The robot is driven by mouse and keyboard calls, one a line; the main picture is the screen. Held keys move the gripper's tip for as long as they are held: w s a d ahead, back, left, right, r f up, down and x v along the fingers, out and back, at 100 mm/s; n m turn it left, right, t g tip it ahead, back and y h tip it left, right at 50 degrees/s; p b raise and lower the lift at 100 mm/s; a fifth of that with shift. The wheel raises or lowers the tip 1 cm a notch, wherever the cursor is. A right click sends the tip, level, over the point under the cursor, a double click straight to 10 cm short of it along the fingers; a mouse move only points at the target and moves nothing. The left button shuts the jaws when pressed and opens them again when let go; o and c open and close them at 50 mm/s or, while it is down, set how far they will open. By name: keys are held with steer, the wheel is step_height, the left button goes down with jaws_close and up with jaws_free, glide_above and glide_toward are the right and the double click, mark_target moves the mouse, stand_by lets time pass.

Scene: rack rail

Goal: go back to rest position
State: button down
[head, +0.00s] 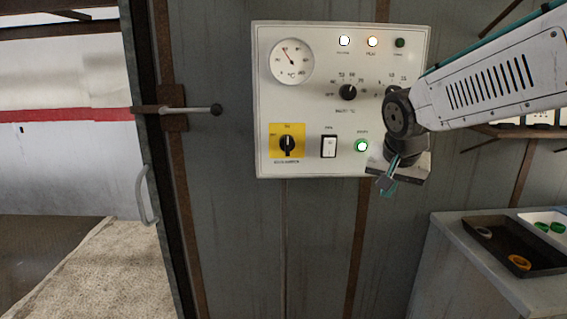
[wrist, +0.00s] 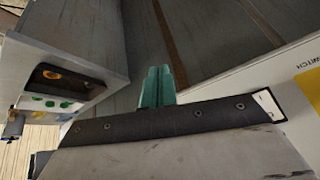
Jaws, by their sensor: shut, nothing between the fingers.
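My gripper (head: 389,187) hangs at the lower right corner of the white control panel (head: 310,110), in front of it. Its teal fingers (wrist: 157,86) are together and empty in the wrist view. My arm reaches in from the right and covers part of the panel's right side, including part of a dial.
A grey cabinet (head: 465,270) stands at the lower right with a dark tray (head: 515,262) and a white tray holding rings. A door latch lever (head: 190,110) juts out left of the panel. An opening with a pale floor is at the far left.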

steer(key=s+d+f+n+g, duration=0.1)
steer(key=s+f+n+g, duration=0.1)
steer(key=s, duration=1.2)
steer(key=s+d+f+n+g+y, duration=0.1)
steer(key=s+f+n+g, duration=0.1)
steer(key=s, duration=1.3)
steer(key=shift+s+f+n, duration=0.25)
steer(key=shift+f+n, duration=0.15)
steer(key=shift+f, duration=0.25)
